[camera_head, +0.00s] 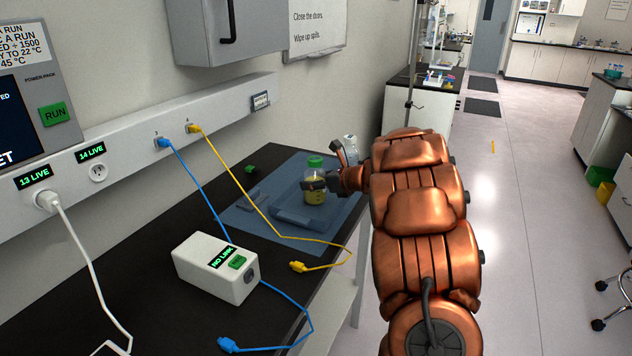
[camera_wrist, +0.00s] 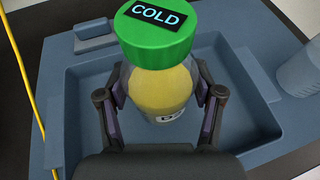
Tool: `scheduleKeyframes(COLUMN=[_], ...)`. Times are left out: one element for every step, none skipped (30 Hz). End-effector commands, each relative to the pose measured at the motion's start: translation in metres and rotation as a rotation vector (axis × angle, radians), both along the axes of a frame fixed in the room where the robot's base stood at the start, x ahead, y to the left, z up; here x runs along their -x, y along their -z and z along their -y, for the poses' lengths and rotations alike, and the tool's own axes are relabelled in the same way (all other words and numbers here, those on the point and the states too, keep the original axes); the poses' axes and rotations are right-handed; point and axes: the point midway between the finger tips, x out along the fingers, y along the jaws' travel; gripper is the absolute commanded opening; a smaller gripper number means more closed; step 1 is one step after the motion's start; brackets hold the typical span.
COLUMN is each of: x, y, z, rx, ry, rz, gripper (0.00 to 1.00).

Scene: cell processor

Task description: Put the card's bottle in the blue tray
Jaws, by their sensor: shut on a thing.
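A bottle (camera_wrist: 163,88) with yellow contents and a green cap marked COLD is between the two fingers of my gripper (camera_wrist: 160,108). The bottle also shows in the head view (camera_head: 315,186), upright, with my gripper (camera_head: 318,185) shut around its body. The blue tray (camera_wrist: 75,120) lies below the bottle in the wrist view; in the head view the blue surface (camera_head: 245,222) is on the black bench. I cannot tell whether the bottle's base touches the tray. The label on the bottle is mostly hidden. No card is clearly readable.
A clear bottle (camera_head: 350,150) stands at the right, beside my gripper. A yellow cable (camera_head: 240,178) runs along the tray's left side to a plug (camera_head: 298,266). A white NO LINK box (camera_head: 210,270) and a blue cable (camera_head: 195,200) lie nearer.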

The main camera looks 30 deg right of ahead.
Motion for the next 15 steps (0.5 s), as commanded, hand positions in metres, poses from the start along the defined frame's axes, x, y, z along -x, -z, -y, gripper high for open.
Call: scheduleKeyframes(x=[-0.0003,-0.0003,-0.0002,-0.0002,-0.0001,-0.0001,-0.0001,0.0000,-0.0002,0.0000,-0.0001,0.0000,0.0000,0.0000,0.0000], y=[0.0026,0.0036,0.0044,0.0046,0.0044,0.0042,0.0042,0.0043,0.0042,0.0046,0.0053,0.0063,0.0070,0.0073,0.0079], z=[-0.0006,-0.0006,-0.0005,-0.0005,-0.0005,-0.0004,-0.0004,-0.0004,-0.0005,-0.0004,-0.0004,-0.0003,-0.0003,-0.0003,-0.0003], rx=[-0.002,-0.001,0.001,0.001,0.001,0.001,0.002,0.001,0.002,0.002,0.002,0.002,0.002,0.002,0.002], ry=[-0.001,-0.001,0.000,0.000,-0.001,-0.001,0.000,-0.001,0.000,0.000,0.000,0.000,0.000,0.000,0.000], rz=[0.001,0.001,0.001,0.001,0.001,0.001,0.002,0.001,0.002,0.002,0.002,0.002,0.002,0.002,0.001], gripper=[0.04,0.04,0.04,0.04,0.04,0.04,0.04,0.04,0.04,0.04,0.04,0.04,0.04,0.04,0.04])
